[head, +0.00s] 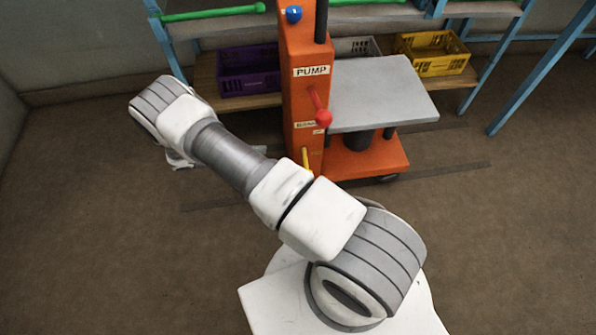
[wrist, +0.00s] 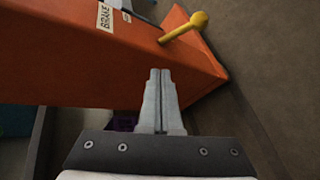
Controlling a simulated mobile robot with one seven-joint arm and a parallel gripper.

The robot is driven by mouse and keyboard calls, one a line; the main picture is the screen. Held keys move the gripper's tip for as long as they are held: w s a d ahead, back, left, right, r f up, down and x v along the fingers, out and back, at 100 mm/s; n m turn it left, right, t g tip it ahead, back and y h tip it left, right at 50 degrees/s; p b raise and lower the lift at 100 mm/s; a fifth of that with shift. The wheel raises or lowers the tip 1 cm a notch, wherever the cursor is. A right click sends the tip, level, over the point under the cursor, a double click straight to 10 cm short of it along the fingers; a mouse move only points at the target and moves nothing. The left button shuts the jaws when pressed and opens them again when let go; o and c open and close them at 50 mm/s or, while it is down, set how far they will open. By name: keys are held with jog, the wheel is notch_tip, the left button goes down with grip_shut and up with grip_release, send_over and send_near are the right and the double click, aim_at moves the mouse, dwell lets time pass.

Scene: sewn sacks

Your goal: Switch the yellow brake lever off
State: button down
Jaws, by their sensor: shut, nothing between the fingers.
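The yellow brake lever (wrist: 184,26) sticks out from the orange column (wrist: 130,60) in the wrist view, ending in a round knob. A BRAKE label (wrist: 105,16) is beside it on the column. In the head view the yellow lever (head: 306,159) shows low on the column, its lower part close to or behind my arm. My gripper (wrist: 160,72) is shut and empty, its fingertips below the lever in the wrist view and apart from it. In the head view my gripper is mostly hidden behind my arm's far end.
A red-knobbed lever (head: 320,108) sits above the yellow one, under the PUMP label (head: 312,71). A grey platform (head: 375,92) joins the orange base (head: 365,155). A purple crate (head: 248,75) and a yellow crate (head: 432,55) stand on the shelf behind. The floor on both sides is open.

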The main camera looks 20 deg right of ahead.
aim_at(306, 163)
jog(key=s+d+f+n+t+h, duration=0.1)
jog(key=s+f+n+t, duration=0.1)
jog(key=f, duration=0.9)
jog(key=shift+s+d+f+n+t+h, duration=0.2)
jog(key=shift+s+d+n+t+h, duration=0.3)
jog(key=shift+s, duration=0.6)
jog(key=shift+a, duration=0.25)
jog(key=s+d+b, duration=0.1)
jog(key=d+b, duration=0.1)
jog(key=d, duration=0.7)
jog(key=shift+s+f, duration=0.25)
jog(key=shift+s, duration=0.05)
jog(key=shift+s+d+r, duration=0.1)
jog(key=shift+r+p, duration=0.15)
jog(key=shift+p, duration=0.45)
